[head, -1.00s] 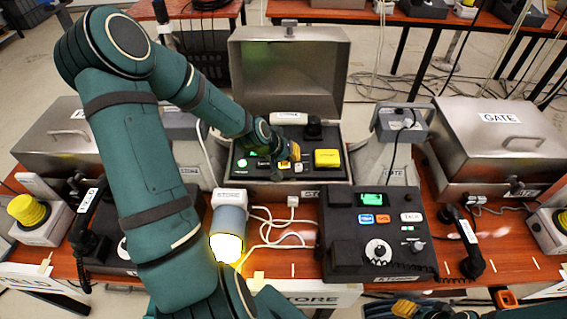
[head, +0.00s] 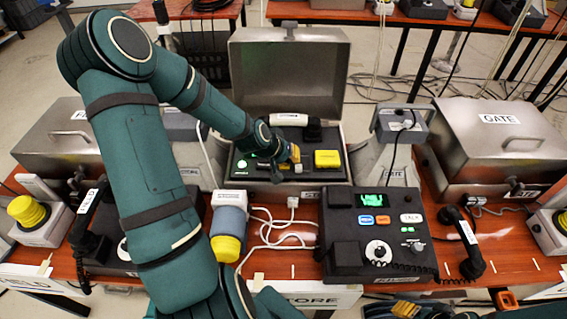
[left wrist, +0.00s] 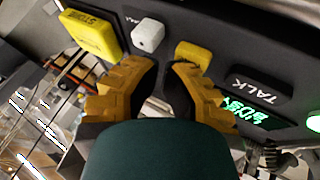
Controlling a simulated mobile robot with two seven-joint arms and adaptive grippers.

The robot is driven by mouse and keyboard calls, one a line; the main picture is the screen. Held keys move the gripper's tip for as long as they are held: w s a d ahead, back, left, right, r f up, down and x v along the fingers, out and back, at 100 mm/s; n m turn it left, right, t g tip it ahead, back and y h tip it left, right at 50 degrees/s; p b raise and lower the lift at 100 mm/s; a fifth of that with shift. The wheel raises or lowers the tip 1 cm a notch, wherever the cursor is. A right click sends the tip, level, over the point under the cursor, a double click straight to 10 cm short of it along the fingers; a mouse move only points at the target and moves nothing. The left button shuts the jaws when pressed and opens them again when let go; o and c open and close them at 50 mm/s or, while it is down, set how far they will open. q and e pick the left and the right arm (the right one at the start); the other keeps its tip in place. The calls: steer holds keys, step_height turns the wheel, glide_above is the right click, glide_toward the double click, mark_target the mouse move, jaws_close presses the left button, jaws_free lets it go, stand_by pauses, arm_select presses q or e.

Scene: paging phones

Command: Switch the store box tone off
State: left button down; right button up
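The store box (head: 335,178) stands open in the middle of the head view, its lid up at the back. Its black panel has a lit green lamp (head: 242,163) and a large yellow block (head: 327,158). My left gripper (head: 287,153) hangs over the panel's middle. In the left wrist view its fingers (left wrist: 163,78) are apart with nothing between them. A small yellow cap (left wrist: 193,54) lies just past the right finger, and a white cube-shaped knob (left wrist: 148,36) past the left. I cannot tell which control is the tone switch. My right gripper (head: 405,306) is partly cut off at the bottom edge.
A black TALK button (left wrist: 262,86) and a green display (left wrist: 250,112) are close to the right finger.

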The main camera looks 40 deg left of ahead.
arm_select(q)
steer(key=shift+r, duration=0.3)
step_height(320, 180, up, 6)
steer(key=p, duration=0.5)
steer(key=shift+p, duration=0.4)
steer(key=shift+f, duration=0.1)
